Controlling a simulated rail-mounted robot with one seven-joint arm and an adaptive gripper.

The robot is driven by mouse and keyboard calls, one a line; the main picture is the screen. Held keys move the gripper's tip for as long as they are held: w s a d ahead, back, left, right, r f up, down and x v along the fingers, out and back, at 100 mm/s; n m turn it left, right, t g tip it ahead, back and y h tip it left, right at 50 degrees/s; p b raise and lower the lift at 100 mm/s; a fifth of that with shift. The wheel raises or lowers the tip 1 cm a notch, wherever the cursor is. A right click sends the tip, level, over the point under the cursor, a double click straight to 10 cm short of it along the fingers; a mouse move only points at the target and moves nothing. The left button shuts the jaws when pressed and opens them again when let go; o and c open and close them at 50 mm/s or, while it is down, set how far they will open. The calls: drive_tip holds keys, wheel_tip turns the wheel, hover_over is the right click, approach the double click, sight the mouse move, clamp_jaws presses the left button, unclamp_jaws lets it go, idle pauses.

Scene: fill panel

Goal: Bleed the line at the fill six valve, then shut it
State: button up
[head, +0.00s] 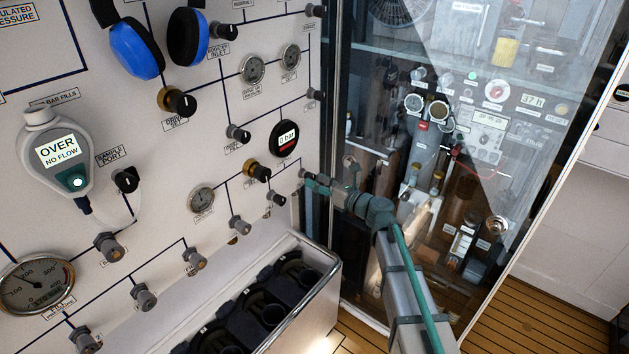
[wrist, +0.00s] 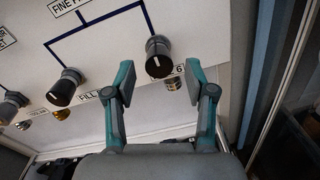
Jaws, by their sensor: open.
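The fill six valve (wrist: 158,56) is a dark round knob with a metal collar and a pale pointer mark. It stands on the white panel beside a partly hidden label ending in 6. My gripper (wrist: 160,72) is open, with one teal-edged finger on each side of the knob's line, apart from it as far as I can tell.
A neighbouring fill knob (wrist: 66,88) stands to the left. A metal-framed rack (head: 300,318) juts out below the panel. A glass-fronted cabinet (head: 350,250) is close on the right. A hanging analyser (head: 55,158) reads "OVER NO FLOW". A round digital gauge (head: 284,138) reads 0 bar.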

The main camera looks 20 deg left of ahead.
drive_tip(key=v, duration=1)
drive_tip(key=shift+s+d, duration=0.1)
